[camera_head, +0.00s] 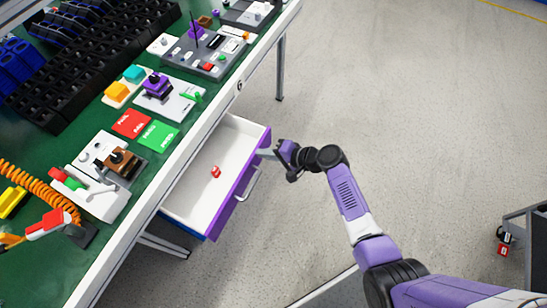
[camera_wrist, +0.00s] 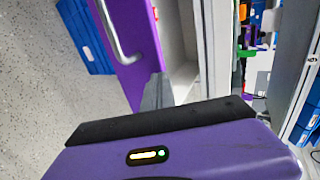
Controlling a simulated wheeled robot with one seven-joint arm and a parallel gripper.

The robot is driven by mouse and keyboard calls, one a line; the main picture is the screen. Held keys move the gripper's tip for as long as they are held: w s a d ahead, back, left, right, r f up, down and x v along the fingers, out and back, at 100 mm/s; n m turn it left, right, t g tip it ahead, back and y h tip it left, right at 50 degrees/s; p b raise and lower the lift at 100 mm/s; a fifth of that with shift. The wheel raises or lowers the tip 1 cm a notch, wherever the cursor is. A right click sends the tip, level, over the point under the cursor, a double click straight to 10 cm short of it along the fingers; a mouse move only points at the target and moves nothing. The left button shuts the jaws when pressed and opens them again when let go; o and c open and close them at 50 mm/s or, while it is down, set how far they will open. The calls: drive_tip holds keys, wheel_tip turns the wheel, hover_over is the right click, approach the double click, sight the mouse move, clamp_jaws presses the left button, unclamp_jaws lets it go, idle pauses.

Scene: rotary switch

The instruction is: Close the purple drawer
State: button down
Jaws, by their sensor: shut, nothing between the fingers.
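The purple drawer (camera_head: 237,191) is pulled out from under the green workbench, with its purple front facing right and a white interior. A small red item (camera_head: 215,171) lies inside it. A silver handle (camera_head: 248,185) is on its front; the handle also shows at the upper left of the wrist view (camera_wrist: 118,35). My gripper (camera_head: 265,153) is shut and empty at the far end of the drawer front, near its top edge. In the wrist view the fingers (camera_wrist: 157,90) overlap the edge of the purple front. I cannot tell whether they touch it.
The green workbench (camera_head: 180,75) carries switch panels, red and green cards (camera_head: 158,136) and black bins (camera_head: 95,55). A bench leg (camera_head: 281,68) stands beyond the drawer. The floor (camera_head: 400,90) to the right is clear, with a grey cart (camera_head: 530,225) at the right edge.

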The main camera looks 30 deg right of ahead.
drive_tip(key=w+a+b, duration=0.4)
drive_tip(key=w+a, duration=0.3)
drive_tip(key=w, duration=0.3)
drive_tip(key=shift+w+a+b, duration=0.4)
